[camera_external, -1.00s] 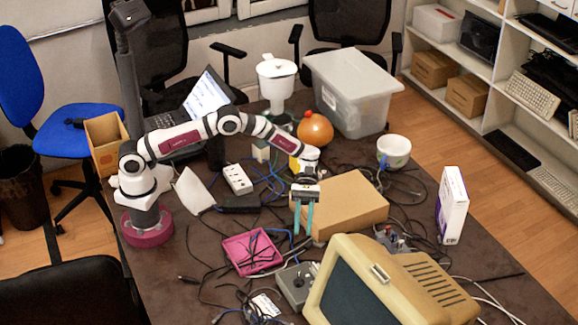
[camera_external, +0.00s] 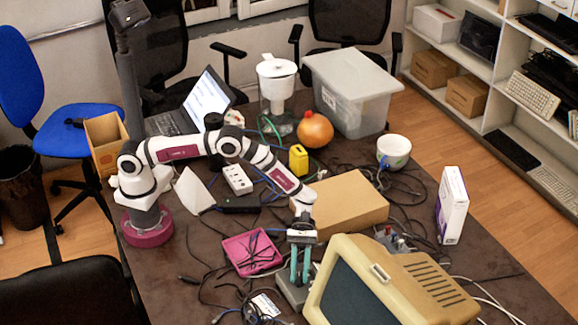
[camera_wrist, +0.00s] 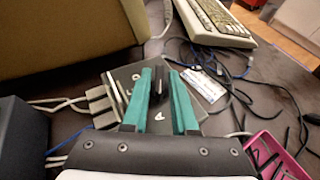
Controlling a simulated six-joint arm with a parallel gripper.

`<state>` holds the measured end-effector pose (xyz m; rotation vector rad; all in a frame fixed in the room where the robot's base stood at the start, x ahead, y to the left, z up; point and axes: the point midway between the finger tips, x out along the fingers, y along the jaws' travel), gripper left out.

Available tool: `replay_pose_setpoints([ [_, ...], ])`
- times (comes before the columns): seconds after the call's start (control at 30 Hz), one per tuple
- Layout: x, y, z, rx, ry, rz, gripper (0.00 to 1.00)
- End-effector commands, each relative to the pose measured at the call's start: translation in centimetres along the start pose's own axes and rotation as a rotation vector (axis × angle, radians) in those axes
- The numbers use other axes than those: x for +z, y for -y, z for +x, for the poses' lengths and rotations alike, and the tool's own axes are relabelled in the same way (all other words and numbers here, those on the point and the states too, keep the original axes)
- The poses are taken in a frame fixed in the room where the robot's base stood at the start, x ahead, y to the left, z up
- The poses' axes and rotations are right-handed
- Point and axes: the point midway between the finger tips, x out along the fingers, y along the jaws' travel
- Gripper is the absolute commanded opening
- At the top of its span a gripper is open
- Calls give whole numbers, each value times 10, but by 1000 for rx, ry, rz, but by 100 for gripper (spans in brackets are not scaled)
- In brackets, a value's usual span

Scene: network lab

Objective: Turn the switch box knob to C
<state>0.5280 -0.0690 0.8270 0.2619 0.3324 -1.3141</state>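The switch box (camera_external: 287,292) is a small grey box on the table, left of the old monitor. In the wrist view, the grey box (camera_wrist: 122,77) has a black knob (camera_wrist: 157,88) on top, with small white marks around it that I cannot read surely. My gripper (camera_external: 300,280) points down over the box. Its two teal fingers (camera_wrist: 163,72) are apart, and the knob shows in the gap between them. I see no clear contact, and cannot tell exactly how high the fingertips are. The fingers partly hide the box top.
The beige monitor (camera_external: 400,290) stands close to the right of the box. A pink tray (camera_external: 251,252) lies to its left, and a cardboard box (camera_external: 345,205) lies behind. Loose black cables (camera_external: 210,285) surround this area. A keyboard (camera_wrist: 213,20) shows in the wrist view.

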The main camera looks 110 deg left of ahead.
Motion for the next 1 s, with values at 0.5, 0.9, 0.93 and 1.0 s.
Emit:
replay_pose_setpoints([
  [0.5,1,-2,0,-38,6,19,0],
  [0.9,1,-2,0,-124,1,52,0],
  [0.93,1,-2,0,-124,1,52,0],
  [1.0,1,-2,0,-123,1,52,18],
])
